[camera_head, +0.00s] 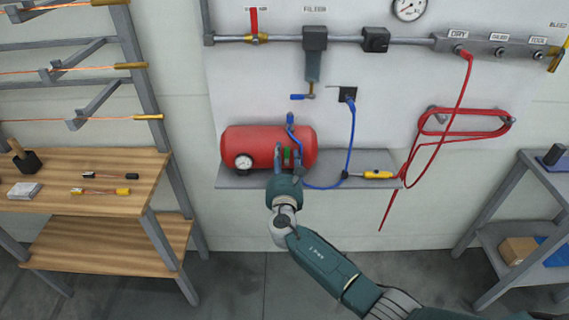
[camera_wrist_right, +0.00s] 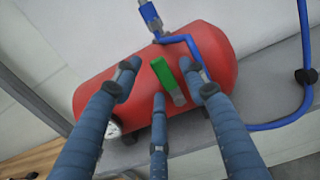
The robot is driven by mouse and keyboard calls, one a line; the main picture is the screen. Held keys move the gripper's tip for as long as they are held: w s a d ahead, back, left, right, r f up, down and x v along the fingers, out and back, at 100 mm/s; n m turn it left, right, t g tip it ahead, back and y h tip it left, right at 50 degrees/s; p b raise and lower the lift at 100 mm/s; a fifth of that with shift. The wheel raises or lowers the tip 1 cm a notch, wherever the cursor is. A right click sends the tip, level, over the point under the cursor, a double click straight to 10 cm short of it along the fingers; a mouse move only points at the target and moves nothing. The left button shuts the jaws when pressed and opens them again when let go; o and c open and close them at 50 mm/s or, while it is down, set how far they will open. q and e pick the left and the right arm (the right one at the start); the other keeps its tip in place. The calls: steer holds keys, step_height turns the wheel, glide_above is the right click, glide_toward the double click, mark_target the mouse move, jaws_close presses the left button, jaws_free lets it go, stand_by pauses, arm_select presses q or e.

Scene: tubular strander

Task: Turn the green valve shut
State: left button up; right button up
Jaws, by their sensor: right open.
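The green valve (camera_wrist_right: 162,73) is a small green lever on the front of a red tank (camera_wrist_right: 92,92). In the head view the green valve (camera_head: 286,155) shows as a small green patch on the red tank (camera_head: 250,143), between my fingers. My right gripper (camera_head: 284,158) is in front of the tank. In the right wrist view my right gripper (camera_wrist_right: 164,85) has its fingers spread open, two above and one below, around the green lever. I cannot tell whether any finger touches it. My left gripper is not in view.
The tank stands on a grey wall shelf (camera_head: 230,182). A blue hose (camera_head: 352,125) runs from the wall down to the tank. A red hose (camera_head: 455,110) hangs farther right. A wooden bench (camera_head: 120,195) stands at left.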

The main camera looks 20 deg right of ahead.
steer(key=v, duration=1.2)
steer(key=s+d+f+m+g+y+b, duration=0.15)
steer(key=s+f+m+g, duration=0.35)
steer(key=f, duration=0.8)
steer(key=s+d+f+m+g, duration=0.25)
steer(key=s+f, duration=0.55)
steer(key=f, duration=0.6)
steer(key=s+d+f+m+g+y+b, duration=0.15)
steer(key=s+f+m, duration=0.4)
steer(key=f, duration=0.75)
steer(key=s+f+m+g, duration=0.2)
steer(key=s+f+m, duration=0.3)
steer(key=s, duration=0.7)
steer(key=s+f+m+g+y+b, duration=0.1)
steer(key=s+f+m+g, duration=0.2)
steer(key=s, duration=0.9)
steer(key=s+d+f+m+g+y, duration=0.1)
steer(key=s+f+m+g, duration=0.1)
steer(key=s+f+m, duration=0.7)
steer(key=s+f, duration=0.1)
steer(key=s, duration=0.2)
steer(key=shift+s+f+b, duration=0.25)
steer(key=shift+s+b, duration=0.05)
steer(key=shift+b, duration=0.1)
